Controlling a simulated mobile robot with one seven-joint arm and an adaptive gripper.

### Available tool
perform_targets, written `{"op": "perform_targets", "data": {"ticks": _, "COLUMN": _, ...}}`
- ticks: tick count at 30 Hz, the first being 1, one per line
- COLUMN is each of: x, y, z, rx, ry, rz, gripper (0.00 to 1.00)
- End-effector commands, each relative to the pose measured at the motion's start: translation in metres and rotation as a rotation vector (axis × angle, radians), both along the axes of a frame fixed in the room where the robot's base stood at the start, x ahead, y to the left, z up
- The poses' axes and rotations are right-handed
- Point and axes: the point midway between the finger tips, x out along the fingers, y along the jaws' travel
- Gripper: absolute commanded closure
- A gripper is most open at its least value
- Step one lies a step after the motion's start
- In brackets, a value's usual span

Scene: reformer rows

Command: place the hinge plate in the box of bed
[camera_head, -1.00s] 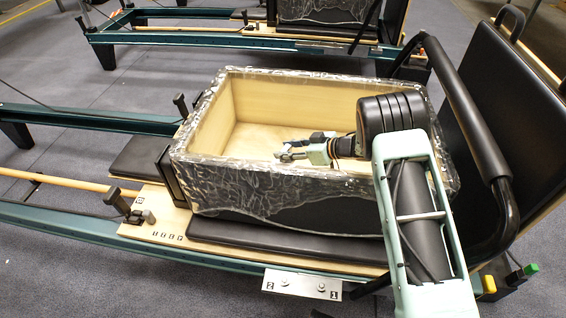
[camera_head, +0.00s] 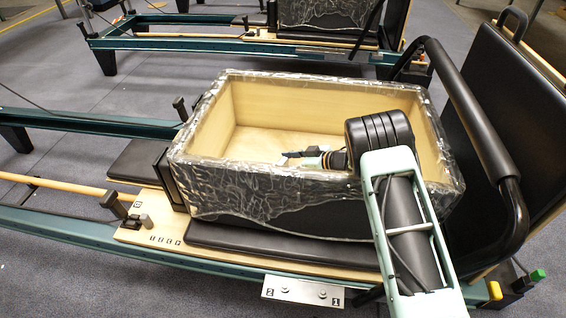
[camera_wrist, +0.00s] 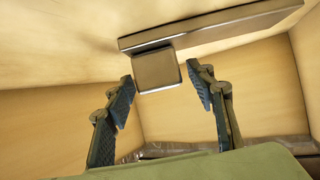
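The box (camera_head: 315,186) stands on the reformer bed, with pale wooden inner walls and clear wrap over its dark outside. My gripper (camera_head: 293,156) is inside the box, partly hidden by the front wall. In the wrist view my gripper (camera_wrist: 163,76) is open, its two dark finger pads apart. A brownish metal piece, a long flat bar with a square tab, appears to be the hinge plate (camera_wrist: 210,27). It lies against a pale wooden inside surface of the box. Its tab shows between the fingertips, with gaps on both sides. I cannot make out the plate in the head view.
A black padded backrest and a curved black bar (camera_head: 470,125) rise at the right of the box. A numbered metal plate (camera_head: 302,291) sits on the near frame rail. Another reformer (camera_head: 240,40) stands behind. Grey floor is open at the left.

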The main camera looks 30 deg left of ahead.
Motion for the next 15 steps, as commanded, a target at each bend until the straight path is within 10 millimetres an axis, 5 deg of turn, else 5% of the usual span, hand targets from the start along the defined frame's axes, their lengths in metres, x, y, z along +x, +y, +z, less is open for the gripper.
{"op": "perform_targets", "data": {"ticks": 10, "x": 0.0, "y": -0.001, "z": 0.005, "rx": -0.001, "ry": 0.0, "rz": -0.001, "gripper": 0.47}}
{"op": "perform_targets", "data": {"ticks": 15, "x": 0.0, "y": -0.024, "z": 0.02, "rx": 0.001, "ry": 0.0, "rz": -0.004, "gripper": 0.47}}
